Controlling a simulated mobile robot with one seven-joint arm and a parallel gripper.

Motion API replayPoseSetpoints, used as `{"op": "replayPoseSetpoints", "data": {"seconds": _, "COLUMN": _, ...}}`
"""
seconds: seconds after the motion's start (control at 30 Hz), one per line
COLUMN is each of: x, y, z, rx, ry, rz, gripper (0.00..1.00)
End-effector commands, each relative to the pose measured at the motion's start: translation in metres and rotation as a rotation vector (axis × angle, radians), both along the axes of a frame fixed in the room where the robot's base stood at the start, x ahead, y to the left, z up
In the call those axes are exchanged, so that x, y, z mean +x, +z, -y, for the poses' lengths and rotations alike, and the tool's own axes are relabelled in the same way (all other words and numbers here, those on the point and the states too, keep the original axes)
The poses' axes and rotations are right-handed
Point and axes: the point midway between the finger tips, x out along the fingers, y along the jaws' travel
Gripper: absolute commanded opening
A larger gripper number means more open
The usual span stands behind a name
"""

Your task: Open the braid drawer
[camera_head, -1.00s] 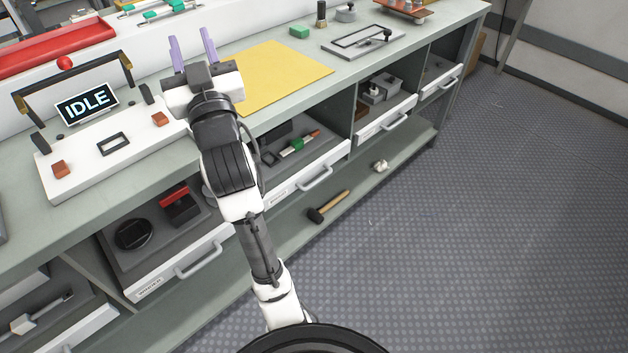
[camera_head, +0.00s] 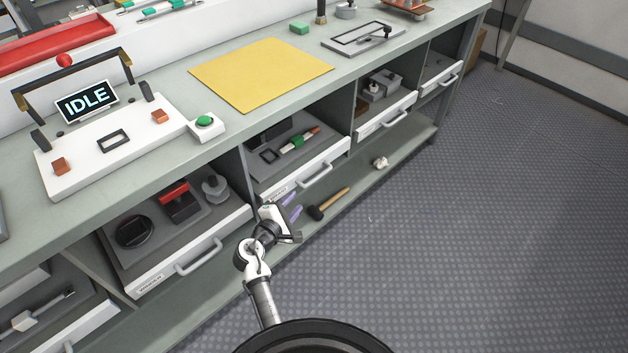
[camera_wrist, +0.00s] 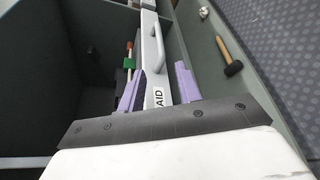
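The braid drawer (camera_head: 309,172) is the middle one under the bench, with a white front, a grey bar handle (camera_head: 316,175) and a small label at its left end. In the wrist view its front (camera_wrist: 157,70) runs between my fingers, with a label partly hidden but ending in "AID". Its handle (camera_wrist: 150,38) is farther ahead, beyond the fingertips. My gripper (camera_head: 292,207) is low by the drawer's left end. In the wrist view my gripper (camera_wrist: 160,76) has its two purple fingers apart, with nothing gripped. Whether either finger touches the drawer I cannot tell.
A drawer with a red-topped block (camera_head: 178,205) is to the left, and another drawer (camera_head: 386,122) to the right. A mallet (camera_head: 328,204) lies on the lower shelf (camera_head: 350,197) near my gripper. The floor at right is clear.

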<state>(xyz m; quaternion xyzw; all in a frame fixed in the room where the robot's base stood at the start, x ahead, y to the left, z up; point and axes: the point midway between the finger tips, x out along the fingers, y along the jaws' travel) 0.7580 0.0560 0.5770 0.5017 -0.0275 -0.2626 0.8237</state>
Motion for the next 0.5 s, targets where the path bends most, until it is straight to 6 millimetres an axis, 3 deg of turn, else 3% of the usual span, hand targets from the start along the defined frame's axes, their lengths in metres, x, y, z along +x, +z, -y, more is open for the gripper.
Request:
{"op": "replayPoseSetpoints", "data": {"seconds": 0.17, "x": 0.01, "y": -0.004, "z": 0.005, "rx": -0.028, "ry": 0.006, "rz": -0.007, "gripper": 0.34}}
{"op": "replayPoseSetpoints", "data": {"seconds": 0.5, "x": 0.07, "y": -0.019, "z": 0.037, "rx": -0.023, "ry": 0.003, "rz": -0.006, "gripper": 0.34}}
